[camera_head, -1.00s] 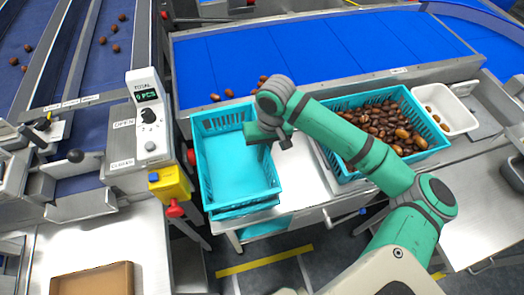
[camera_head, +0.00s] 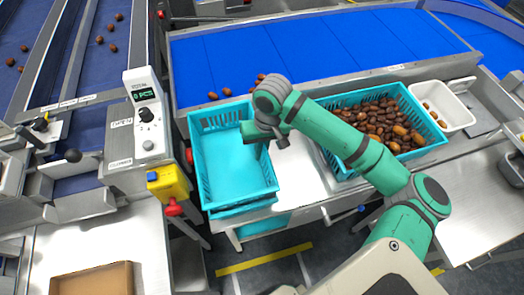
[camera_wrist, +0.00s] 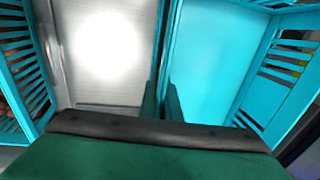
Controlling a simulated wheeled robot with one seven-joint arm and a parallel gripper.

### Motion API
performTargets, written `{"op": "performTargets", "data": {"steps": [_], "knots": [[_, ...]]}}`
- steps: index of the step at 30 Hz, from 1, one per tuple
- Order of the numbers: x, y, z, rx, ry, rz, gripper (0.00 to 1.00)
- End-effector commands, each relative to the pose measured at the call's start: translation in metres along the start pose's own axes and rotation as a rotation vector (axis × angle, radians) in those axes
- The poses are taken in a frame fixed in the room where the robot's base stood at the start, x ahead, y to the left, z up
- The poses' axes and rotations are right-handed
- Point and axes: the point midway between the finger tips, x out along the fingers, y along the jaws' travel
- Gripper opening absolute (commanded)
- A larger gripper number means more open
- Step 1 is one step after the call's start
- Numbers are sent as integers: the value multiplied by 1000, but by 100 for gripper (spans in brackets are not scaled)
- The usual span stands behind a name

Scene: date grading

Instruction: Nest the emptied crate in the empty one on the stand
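An empty turquoise crate (camera_head: 203,165) sits at the left of the steel bench in the head view, its floor bare. The rim of a second turquoise crate (camera_head: 243,211) shows just below it, so the upper one appears stacked in it; how deep it sits is hard to tell. My gripper (camera_head: 270,138) is at the upper crate's right wall. In the wrist view my fingers (camera_wrist: 162,100) stand close together on either side of that thin wall (camera_wrist: 165,45) and look shut on it. The crate's interior (camera_wrist: 208,60) lies right of the wall.
A turquoise crate full of dates (camera_head: 430,122) stands to the right, with a white tray (camera_head: 455,113) beyond it. A blue belt (camera_head: 320,50) runs behind. A control box (camera_head: 147,115) and yellow block (camera_head: 167,184) stand close on the left. Bare bench (camera_head: 300,180) separates the crates.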

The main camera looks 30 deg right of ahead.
Motion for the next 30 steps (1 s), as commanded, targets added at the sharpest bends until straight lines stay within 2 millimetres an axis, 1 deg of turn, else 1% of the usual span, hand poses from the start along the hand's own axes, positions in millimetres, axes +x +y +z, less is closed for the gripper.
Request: {"op": "performTargets", "data": {"steps": [1, 13, 15, 16, 30], "knots": [[17, -8, 6, -4, -27, -11, 0], [17, -9, 8, -2, -30, -13, 0], [17, -9, 8, -2, -30, -13, 20], [17, -8, 8, -2, -30, -13, 25], [17, -6, 9, 2, -33, -7, 25]]}}
